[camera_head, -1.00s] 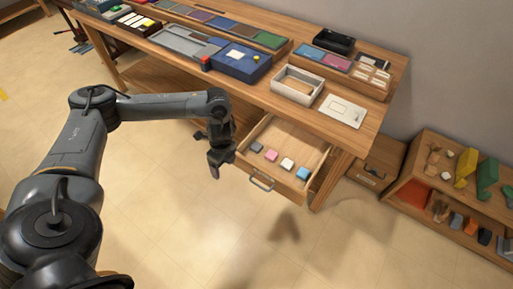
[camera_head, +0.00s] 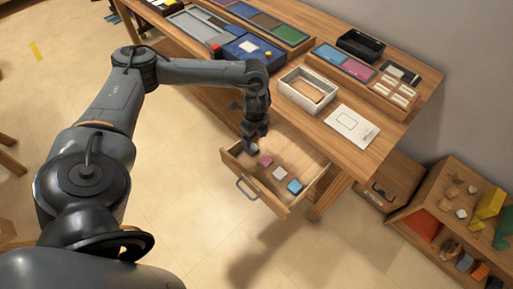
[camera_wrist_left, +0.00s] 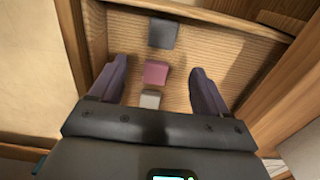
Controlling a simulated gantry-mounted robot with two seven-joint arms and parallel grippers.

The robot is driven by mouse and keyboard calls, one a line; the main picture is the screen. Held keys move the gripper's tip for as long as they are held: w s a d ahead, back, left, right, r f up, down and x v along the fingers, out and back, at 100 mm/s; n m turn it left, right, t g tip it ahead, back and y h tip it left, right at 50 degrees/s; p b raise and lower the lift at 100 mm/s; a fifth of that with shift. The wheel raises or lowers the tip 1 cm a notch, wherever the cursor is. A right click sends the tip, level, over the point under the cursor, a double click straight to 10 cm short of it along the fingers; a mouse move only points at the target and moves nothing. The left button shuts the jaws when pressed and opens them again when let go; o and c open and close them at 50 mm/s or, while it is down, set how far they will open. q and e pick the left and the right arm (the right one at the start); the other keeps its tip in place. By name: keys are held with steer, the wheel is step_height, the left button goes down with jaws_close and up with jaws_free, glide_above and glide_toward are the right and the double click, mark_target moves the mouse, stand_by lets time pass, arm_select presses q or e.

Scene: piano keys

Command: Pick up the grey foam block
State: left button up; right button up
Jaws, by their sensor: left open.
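The dark grey foam block (camera_wrist_left: 163,33) lies in the open drawer (camera_head: 285,202), at the top of the left wrist view. In the head view my left gripper (camera_head: 252,144) covers its place, so I cannot make it out surely there. The left gripper's two fingers (camera_wrist_left: 158,76) are apart and empty over the drawer. In the wrist view the pink block (camera_wrist_left: 155,73) shows between them, and the grey block lies beyond the fingertips. My right gripper is not in view.
The pink block (camera_head: 266,161), a whitish block (camera_head: 279,174) and a blue block (camera_head: 295,187) lie in a row in the drawer. Drawer walls stand close around them. The desk (camera_head: 318,121) overhangs behind, with trays on it. Floor is free in front.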

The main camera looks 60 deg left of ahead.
mark_target(255, 151)
arm_select(q)
steer(key=f, duration=0.2)
steer(key=shift+s+f+b, duration=0.3)
steer(key=shift+s, duration=0.1)
steer(key=shift+w+f, duration=0.3)
steer(key=shift+f, duration=0.25)
steer(key=shift+w+f+b, duration=0.15)
steer(key=shift+f+b, duration=1)
steer(key=shift+f, duration=1.15)
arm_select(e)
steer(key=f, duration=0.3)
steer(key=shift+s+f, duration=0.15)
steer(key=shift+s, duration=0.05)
arm_select(q)
steer(key=c, duration=1.1)
